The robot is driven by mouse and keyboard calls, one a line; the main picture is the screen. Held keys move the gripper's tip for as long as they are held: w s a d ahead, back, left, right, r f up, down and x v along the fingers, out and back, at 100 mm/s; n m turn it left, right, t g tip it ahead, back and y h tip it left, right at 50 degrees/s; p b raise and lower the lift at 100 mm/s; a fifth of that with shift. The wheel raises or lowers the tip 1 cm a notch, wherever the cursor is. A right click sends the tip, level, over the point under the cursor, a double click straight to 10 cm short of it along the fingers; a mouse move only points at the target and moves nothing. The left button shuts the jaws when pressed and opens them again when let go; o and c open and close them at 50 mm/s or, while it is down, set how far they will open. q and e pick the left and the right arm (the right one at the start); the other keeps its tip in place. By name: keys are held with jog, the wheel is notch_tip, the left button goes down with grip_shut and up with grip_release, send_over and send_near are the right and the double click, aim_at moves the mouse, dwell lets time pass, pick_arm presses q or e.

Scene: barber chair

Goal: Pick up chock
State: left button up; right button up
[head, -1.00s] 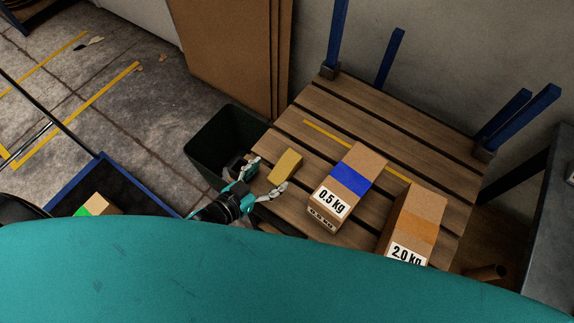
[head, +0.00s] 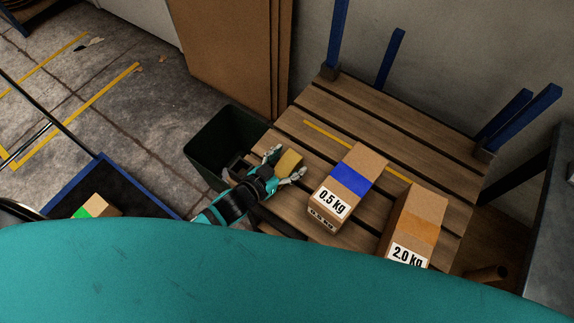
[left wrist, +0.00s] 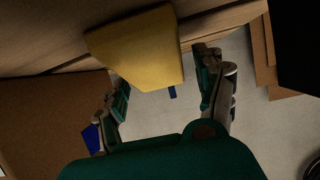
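The chock is a small yellow block (head: 289,163) on the wooden slatted pallet, near its left edge. My left gripper (head: 286,164) is open, with its fingers spread on either side of the chock in the head view. In the left wrist view the yellow chock (left wrist: 136,48) lies ahead of the open fingers (left wrist: 165,90), slightly toward the upper left. I cannot tell whether either finger touches it. My right gripper is not in view.
A 0.5 kg box (head: 347,187) with a blue band and a 2.0 kg box (head: 415,225) stand right of the chock on the pallet (head: 345,105). A dark bin (head: 225,130) stands at its left. Blue posts rise at the pallet's corners.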

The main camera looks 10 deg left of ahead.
pick_arm(q)
jog(key=c, duration=1.2)
